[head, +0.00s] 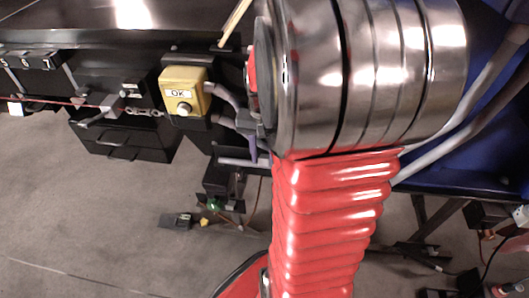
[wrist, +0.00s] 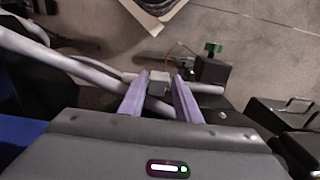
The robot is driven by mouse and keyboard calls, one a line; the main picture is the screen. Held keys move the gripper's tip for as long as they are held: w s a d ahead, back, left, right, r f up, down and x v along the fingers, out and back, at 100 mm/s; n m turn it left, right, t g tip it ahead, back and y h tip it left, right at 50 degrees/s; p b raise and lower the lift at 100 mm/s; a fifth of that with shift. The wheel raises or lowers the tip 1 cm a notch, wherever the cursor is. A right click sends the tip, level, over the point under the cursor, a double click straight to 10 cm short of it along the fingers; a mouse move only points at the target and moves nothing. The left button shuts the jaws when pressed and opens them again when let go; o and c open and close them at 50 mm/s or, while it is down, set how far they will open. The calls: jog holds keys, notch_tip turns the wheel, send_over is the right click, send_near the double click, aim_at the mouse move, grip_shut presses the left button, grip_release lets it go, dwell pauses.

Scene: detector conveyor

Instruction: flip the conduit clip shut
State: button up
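The grey block on the pale conduit appears to be the conduit clip (wrist: 159,81). In the wrist view it sits between the tips of my gripper's two purple fingers (wrist: 157,88). The fingers are apart, one on each side of it. Whether they touch it is hard to tell, and whether its flap is up or down is not clear. The conduit (wrist: 208,89) runs out past the right finger. In the head view a purple finger of my gripper (head: 250,150) shows beside the conduit (head: 239,163), and my arm hides the rest.
A yellow box marked OK (head: 184,91) with a button is left of my gripper in the head view. A dark box with a green part (wrist: 212,68) stands beyond the conduit in the wrist view. Black drawers (head: 125,140) hang at left. The floor below is mostly open.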

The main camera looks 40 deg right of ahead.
grip_shut()
jog(key=shift+d, duration=0.2)
jog(key=shift+w+a, duration=0.1)
jog(key=shift+a, duration=0.05)
